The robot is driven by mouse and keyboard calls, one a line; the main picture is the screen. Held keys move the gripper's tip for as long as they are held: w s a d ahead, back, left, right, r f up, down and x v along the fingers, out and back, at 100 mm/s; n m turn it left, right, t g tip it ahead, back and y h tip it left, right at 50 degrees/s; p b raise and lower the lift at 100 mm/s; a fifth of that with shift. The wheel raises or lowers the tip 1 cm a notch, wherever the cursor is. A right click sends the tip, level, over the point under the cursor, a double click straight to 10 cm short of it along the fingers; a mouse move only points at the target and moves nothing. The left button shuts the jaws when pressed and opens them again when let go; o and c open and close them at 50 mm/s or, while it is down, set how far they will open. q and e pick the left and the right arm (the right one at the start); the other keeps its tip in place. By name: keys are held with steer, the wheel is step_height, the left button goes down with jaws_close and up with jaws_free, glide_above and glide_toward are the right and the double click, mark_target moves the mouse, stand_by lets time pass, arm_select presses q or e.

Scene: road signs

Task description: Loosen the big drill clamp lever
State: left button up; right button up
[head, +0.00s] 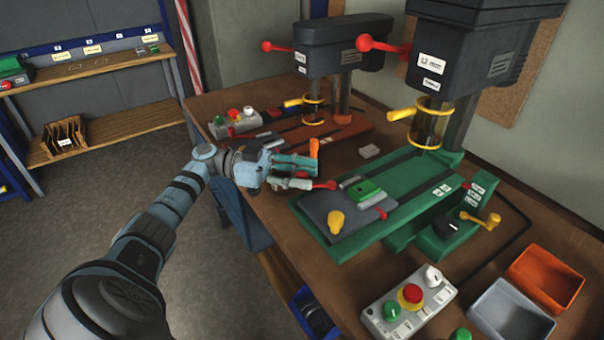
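The big drill (450,75) stands at the right on a green base (440,185). On its base sits a grey vise (338,208) holding a green block (364,189). A red-tipped lever (326,185) shows at the vise's left side, and a yellow knob (336,220) at its front. A yellow handle (401,114) sticks out at the drill's column. I cannot tell for sure which is the clamp lever. My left gripper (314,174) is left of the vise, its fingers apart, close to the red-tipped lever; contact is unclear. My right gripper is out of view.
A smaller drill (335,45) with a reddish base stands behind; an orange lever (313,148) rises near my fingers. Button boxes (234,122) (409,300) stand at the back left and front. Orange (545,280) and grey (510,312) bins are at the front right.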

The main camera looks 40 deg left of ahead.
arm_select(q)
steer(key=shift+a, duration=0.1)
steer(key=v, duration=0.7)
steer(key=shift+a, duration=0.15)
steer(key=shift+s, duration=0.1)
